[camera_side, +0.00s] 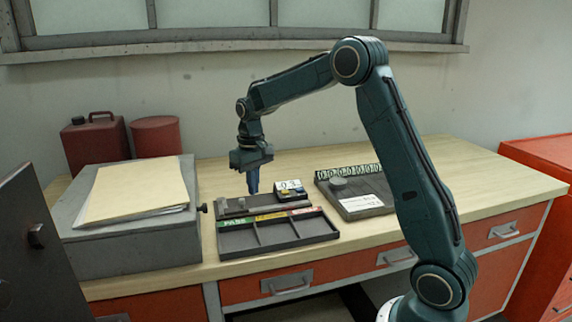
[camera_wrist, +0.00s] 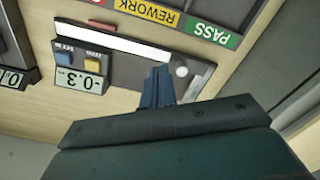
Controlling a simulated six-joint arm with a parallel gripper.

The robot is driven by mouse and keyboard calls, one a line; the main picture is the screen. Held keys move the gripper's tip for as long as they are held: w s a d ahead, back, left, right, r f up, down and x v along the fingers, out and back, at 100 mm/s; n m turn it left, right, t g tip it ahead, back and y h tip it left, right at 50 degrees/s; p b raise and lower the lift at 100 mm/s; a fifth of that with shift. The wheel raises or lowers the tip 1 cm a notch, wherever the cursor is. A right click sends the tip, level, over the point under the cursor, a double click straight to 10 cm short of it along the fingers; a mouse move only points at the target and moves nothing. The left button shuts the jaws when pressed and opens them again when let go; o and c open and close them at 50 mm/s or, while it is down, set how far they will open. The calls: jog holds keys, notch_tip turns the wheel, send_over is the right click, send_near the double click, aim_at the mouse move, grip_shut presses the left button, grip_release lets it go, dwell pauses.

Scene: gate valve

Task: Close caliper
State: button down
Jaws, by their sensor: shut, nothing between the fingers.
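The caliper (camera_side: 236,207) lies on the bench behind the labelled tray. In the wrist view it shows as a long white strip (camera_wrist: 112,40) on a dark bar. Its display (camera_wrist: 78,80) has blue and yellow buttons and seems to read -0.3; the display (camera_side: 289,185) also shows in the side view. My gripper (camera_side: 252,190) points down over the caliper, shut and empty.
A tray (camera_side: 280,240) with PASS, REWORK and red labels lies in front of the caliper. A dark counter unit (camera_side: 365,200) with a knob stands to the right. A grey box (camera_side: 130,240) with folders (camera_side: 135,193) stands close on the left. Red cans (camera_side: 97,143) are behind it.

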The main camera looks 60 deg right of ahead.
jog(key=shift+r, duration=2.05)
jog(key=s+a+r+n+t, duration=0.1)
jog(key=s+a+r, duration=0.3)
jog(key=s+a, duration=0.15)
jog(key=s+a+r+t, duration=0.2)
jog(key=s+a+r, duration=0.25)
jog(key=s, duration=0.25)
jog(key=s+a+f+n+t, duration=0.1)
jog(key=s+a, duration=0.1)
jog(key=s, duration=0.6)
jog(key=s+a+f+n+t, duration=0.1)
jog(key=s+a, duration=0.1)
jog(key=s, duration=0.6)
jog(key=shift+s+a+f+t, duration=0.15)
jog(key=shift+a+f+t, duration=0.05)
jog(key=shift+f+t, duration=0.15)
